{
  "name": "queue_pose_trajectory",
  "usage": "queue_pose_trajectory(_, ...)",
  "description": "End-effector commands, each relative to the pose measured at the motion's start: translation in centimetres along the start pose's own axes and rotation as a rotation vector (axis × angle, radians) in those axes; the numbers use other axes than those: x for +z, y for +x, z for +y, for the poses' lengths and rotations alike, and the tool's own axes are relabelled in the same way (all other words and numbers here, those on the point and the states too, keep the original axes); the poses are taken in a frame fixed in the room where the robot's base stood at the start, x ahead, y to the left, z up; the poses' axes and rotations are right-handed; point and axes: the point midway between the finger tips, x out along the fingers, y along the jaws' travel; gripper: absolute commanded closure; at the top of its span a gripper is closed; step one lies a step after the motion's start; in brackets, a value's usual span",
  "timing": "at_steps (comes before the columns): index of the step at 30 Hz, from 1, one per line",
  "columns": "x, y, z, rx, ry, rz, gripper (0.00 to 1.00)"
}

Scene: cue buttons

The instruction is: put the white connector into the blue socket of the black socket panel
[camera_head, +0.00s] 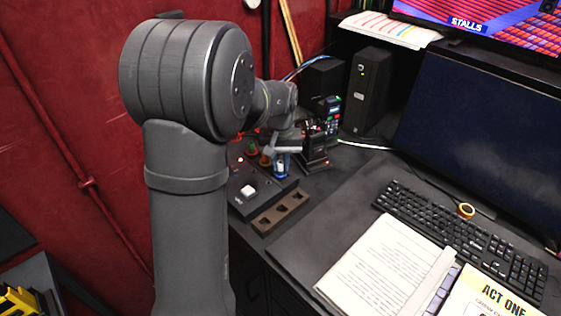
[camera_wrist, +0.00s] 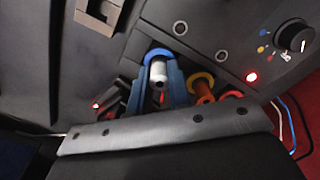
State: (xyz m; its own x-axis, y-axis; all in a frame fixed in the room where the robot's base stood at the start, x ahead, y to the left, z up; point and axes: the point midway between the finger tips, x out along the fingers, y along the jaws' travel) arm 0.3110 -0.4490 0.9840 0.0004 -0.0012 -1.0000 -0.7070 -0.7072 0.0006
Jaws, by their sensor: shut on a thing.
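The white connector (camera_wrist: 158,72) is upright between the two blue fingers of my gripper (camera_wrist: 157,84) in the wrist view. My gripper is shut on it. The blue ring of the blue socket (camera_wrist: 160,54) shows right at the connector's far end. I cannot tell whether the connector is inside the socket or just over it.
The panel has a knob (camera_wrist: 295,38) and a lit red light (camera_wrist: 252,77). A white button (camera_head: 248,191) and a brown slotted rack (camera_head: 280,212) are in front. A black device with a lit display (camera_head: 329,110) stands close behind my gripper. Blue and white cables run nearby.

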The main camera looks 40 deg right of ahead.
Motion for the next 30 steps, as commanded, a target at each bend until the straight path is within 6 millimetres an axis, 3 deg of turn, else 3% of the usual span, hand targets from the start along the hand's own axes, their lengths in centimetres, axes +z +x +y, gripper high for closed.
queue_pose_trajectory(5, 0.0, -0.01, 0.0, 0.0, 0.0, 0.0, 1.0)
queue_pose_trajectory(6, 0.0, -0.01, 0.0, 0.0, 0.0, 0.0, 0.78)
queue_pose_trajectory(9, -0.01, -0.01, 0.0, 0.0, 0.0, 0.0, 0.59)
queue_pose_trajectory(10, -0.01, -0.01, 0.0, 0.0, 0.0, 0.0, 0.57)
queue_pose_trajectory(15, -0.01, -0.01, 0.0, 0.0, 0.0, 0.0, 0.57)
queue_pose_trajectory(17, 0.0, -0.01, 0.0, 0.0, 0.0, 0.0, 0.49)
queue_pose_trajectory(30, -0.06, -0.86, 0.01, 0.0, 0.0, 0.002, 0.49)
